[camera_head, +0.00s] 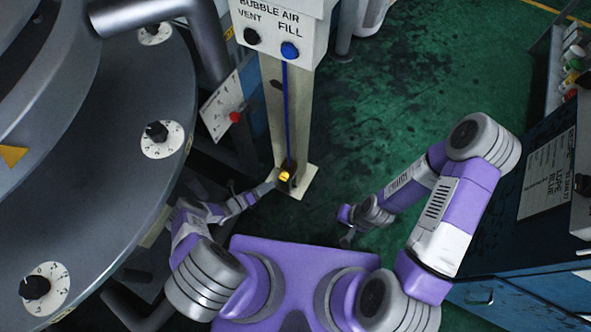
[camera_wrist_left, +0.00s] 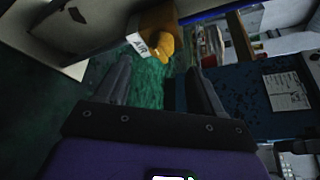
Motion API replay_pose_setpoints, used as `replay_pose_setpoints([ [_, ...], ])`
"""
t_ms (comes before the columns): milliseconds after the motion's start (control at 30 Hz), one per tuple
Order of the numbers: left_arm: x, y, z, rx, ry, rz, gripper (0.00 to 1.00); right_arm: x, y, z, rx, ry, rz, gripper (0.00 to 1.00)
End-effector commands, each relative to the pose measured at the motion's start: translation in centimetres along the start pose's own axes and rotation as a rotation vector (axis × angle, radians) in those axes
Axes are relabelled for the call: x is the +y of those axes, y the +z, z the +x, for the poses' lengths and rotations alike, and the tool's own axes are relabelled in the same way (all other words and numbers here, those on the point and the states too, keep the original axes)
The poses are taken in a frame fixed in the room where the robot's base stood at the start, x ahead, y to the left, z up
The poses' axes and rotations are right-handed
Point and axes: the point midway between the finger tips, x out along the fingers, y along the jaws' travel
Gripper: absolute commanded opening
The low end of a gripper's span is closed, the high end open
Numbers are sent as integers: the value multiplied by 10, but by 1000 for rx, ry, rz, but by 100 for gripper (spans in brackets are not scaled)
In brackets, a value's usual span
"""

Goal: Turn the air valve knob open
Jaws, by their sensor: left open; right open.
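The yellow air valve knob (camera_head: 284,176) sits low on the pale post, at the bottom of a blue line. In the left wrist view the knob (camera_wrist_left: 163,43) is at top centre, beside a white label reading AIR. My left gripper (camera_head: 268,186) is just left of the knob. In the wrist view its two fingers (camera_wrist_left: 158,68) are spread apart with nothing between them, and the knob shows beyond the gap. I cannot tell whether a finger touches it. My right gripper (camera_head: 346,238) is low over the green floor, away from the post, and holds nothing I can see.
The post (camera_head: 300,120) carries a panel (camera_head: 280,22) marked BUBBLE AIR, VENT and FILL, with black and blue knobs. A large grey round machine (camera_head: 90,205) with dials fills the left. A dark blue cabinet (camera_head: 500,235) stands at right. Green floor (camera_head: 420,90) is open between.

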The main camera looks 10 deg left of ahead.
Motion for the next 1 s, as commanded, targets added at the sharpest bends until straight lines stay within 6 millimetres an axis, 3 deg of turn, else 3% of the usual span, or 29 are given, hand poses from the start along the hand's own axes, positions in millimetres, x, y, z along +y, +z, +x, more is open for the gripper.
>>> replay_pose_setpoints([
  [500,0,-2,71,5,-4,2,67,6,0,17,-1,0,0,43],
  [867,-1,0,76,4,-2,2,67,6,-1,17,0,0,0,43],
  [1000,-1,0,76,4,-2,2,46,6,-1,17,0,0,0,43],
])
